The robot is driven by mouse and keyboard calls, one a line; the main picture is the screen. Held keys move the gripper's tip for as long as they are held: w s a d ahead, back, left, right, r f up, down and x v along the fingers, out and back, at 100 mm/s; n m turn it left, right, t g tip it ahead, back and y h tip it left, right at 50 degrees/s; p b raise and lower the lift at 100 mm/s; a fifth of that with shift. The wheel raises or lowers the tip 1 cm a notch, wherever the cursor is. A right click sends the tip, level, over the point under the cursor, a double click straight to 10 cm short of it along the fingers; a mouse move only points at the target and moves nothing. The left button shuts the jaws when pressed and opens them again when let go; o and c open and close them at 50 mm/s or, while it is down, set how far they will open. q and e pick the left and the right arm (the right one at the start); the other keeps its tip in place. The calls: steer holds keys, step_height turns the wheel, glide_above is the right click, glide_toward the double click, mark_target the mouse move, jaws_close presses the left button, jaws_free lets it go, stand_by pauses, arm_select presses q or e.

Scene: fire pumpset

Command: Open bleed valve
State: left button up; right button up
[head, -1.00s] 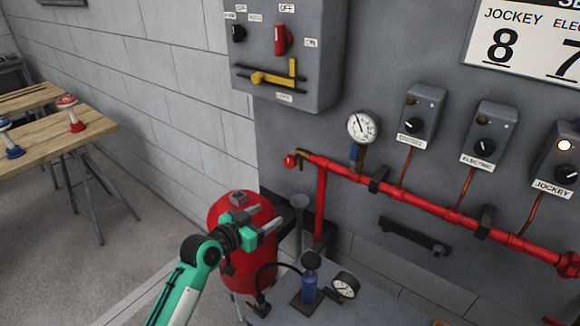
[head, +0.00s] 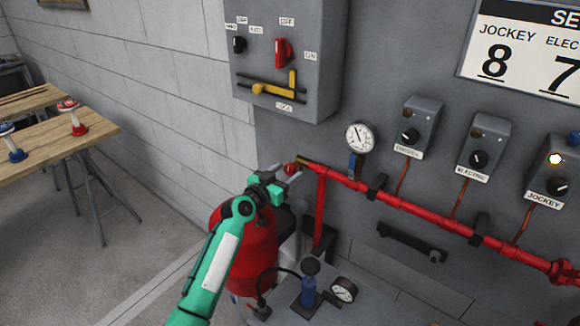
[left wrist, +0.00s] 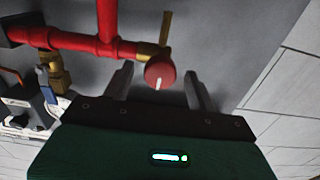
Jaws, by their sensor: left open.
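The bleed valve is a round red knob (head: 291,169) on a brass fitting at the left end of the red pipe (head: 345,180). In the left wrist view the knob (left wrist: 160,73) faces me with a white mark on it, and a thin brass spout rises behind it. My left gripper (head: 287,173) is open and empty, right by the knob. In the left wrist view its two fingers (left wrist: 160,86) stand apart, with the knob between them in the picture; I see no finger touching it. My right gripper is not in view.
A pressure gauge (head: 359,137) stands on the pipe right of the knob. A grey switch box (head: 330,75) hangs above. A red tank (head: 250,255) is below my left gripper. A blue hand pump (head: 308,290) with a second gauge (head: 344,290) stands lower right.

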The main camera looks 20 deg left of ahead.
arm_select(q)
steer(key=shift+x, duration=0.9)
steer(key=shift+w+d, duration=0.1)
steer(key=shift+w, duration=0.2)
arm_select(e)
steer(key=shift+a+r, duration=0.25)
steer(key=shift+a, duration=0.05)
arm_select(q)
steer(key=c, duration=1)
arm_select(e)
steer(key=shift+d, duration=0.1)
